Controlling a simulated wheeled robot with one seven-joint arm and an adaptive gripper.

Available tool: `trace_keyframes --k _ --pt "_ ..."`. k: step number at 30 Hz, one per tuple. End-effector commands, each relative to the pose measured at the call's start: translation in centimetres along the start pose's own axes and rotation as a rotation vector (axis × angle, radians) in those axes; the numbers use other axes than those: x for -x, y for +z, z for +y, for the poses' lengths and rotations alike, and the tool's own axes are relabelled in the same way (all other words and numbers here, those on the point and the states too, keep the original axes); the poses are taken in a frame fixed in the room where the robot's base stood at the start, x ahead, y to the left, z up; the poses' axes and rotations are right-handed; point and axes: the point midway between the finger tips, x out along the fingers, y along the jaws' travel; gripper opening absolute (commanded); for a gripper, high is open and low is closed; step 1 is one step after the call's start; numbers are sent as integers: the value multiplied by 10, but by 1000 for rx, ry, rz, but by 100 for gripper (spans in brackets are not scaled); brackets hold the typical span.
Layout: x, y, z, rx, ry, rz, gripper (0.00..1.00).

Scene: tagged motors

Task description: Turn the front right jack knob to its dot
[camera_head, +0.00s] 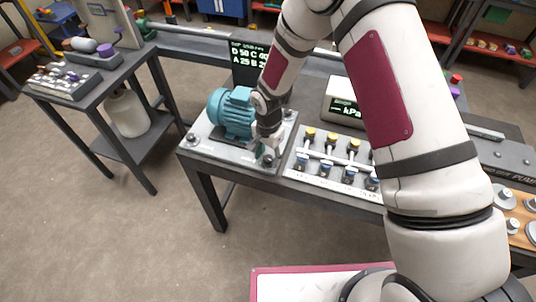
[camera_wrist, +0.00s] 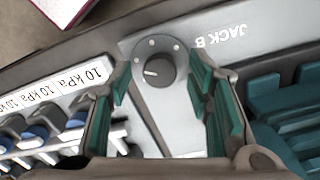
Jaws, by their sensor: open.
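The front right jack knob (camera_wrist: 158,70) is a round dark knob with a white pointer line, on a pale plate marked JACK B (camera_wrist: 226,36). Its pointer faces left in the wrist view, and small pale dots lie around it. My gripper (camera_wrist: 162,84) is open, with one teal-padded finger on each side of the knob and a gap to both. I cannot tell how high the tips are above the plate. In the head view my gripper (camera_head: 266,146) points down at the front right corner of the motor's base plate (camera_head: 222,146), hiding much of that corner.
The teal motor (camera_head: 232,112) stands just behind and left of my gripper. Another jack knob (camera_head: 192,138) is at the plate's front left corner. A valve panel (camera_head: 325,172) with yellow and blue knobs lies close on the right. A dark display (camera_head: 248,62) stands behind.

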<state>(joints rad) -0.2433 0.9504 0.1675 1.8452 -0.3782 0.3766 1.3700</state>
Motion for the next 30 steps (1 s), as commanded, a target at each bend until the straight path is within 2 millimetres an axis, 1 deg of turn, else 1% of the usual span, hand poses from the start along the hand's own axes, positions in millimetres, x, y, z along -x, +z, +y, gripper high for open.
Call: trace_keyframes --k 1,7,14,20,26,30 --pt "0 0 0 0 0 0 46" --pt "0 0 0 0 0 0 1" --pt "0 0 0 5 0 0 0" --pt "0 0 -1 58 -1 0 0" --pt "0 0 -1 184 -1 0 0" --pt "0 0 -2 308 -1 0 0"
